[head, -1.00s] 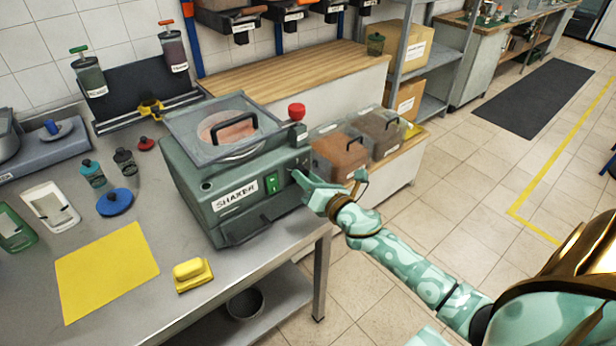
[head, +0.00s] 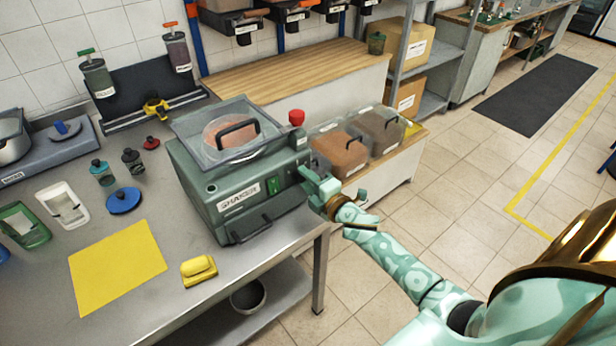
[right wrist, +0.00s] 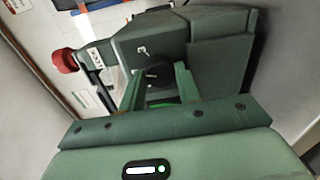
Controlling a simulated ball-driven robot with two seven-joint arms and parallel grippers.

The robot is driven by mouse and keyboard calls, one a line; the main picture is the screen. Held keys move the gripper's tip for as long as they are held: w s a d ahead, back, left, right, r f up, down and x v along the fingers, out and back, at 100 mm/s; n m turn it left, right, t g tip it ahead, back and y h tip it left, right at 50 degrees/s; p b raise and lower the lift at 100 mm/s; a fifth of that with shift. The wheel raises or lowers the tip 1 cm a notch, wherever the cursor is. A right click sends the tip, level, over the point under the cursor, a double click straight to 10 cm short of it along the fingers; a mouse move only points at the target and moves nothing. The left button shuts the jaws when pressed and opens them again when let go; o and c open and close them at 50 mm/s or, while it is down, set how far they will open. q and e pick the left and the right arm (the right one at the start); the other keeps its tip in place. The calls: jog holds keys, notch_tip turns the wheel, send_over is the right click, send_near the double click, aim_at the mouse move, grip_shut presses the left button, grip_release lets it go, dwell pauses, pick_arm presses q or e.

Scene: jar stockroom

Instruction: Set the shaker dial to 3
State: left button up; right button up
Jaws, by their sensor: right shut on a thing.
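The shaker (head: 238,190) is a green box with a clear lid, standing near the right end of the steel bench. A green switch (head: 272,185) and a SHAKER label are on its front. My right gripper (head: 306,176) is at the right end of that front. In the right wrist view its two green fingers (right wrist: 159,88) are shut on the black dial (right wrist: 157,70), one on each side. White marks (right wrist: 143,50) show beside the dial, too small to read. The number it points to cannot be told. My left gripper is out of view.
A red button (head: 297,118) stands on the shaker's right rear corner. Clear bins (head: 340,152) are behind my right gripper. A yellow sponge (head: 199,269) and yellow mat (head: 117,267) lie on the bench to the left. The floor at right is open.

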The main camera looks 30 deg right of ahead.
jog(key=shift+m+y+p, duration=0.3)
jog(key=shift+m+p, duration=1.5)
jog(key=shift+m, duration=2.2)
jog(key=shift+f, duration=0.1)
jog(key=o, duration=1)
jog(key=shift+d, duration=0.1)
jog(key=s, duration=0.5)
jog(key=s+d+p, duration=0.1)
jog(key=s, duration=0.5)
jog(key=s+p, duration=0.1)
jog(key=s, duration=0.4)
jog(key=shift+s+d+r, duration=0.15)
jog(key=shift+d+r, duration=0.15)
jog(key=shift+r, duration=0.05)
